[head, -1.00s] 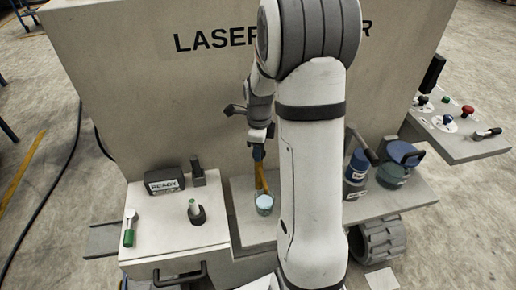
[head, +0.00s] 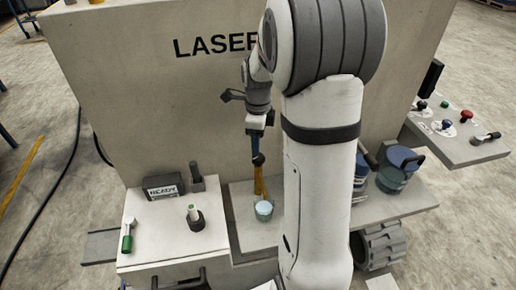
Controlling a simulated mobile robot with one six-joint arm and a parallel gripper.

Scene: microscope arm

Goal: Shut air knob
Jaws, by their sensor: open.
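My gripper (head: 256,146) hangs pointing down in front of the grey wall, left of my arm. It is open; its fingers are small here. Just below it is a black ball (head: 257,159) above an orange upright piece (head: 260,182). The orange piece stands by a pale blue round cap (head: 264,209) on the low shelf. I cannot tell whether the fingers touch the ball. No label legible here marks the air knob.
A left box carries a READY sign (head: 164,187), a green-ended lever (head: 128,236) and a white-topped stick (head: 194,214). A side panel (head: 465,146) at right has red, blue and black knobs. The wall, lettered LASER (head: 217,45), stands close behind my gripper.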

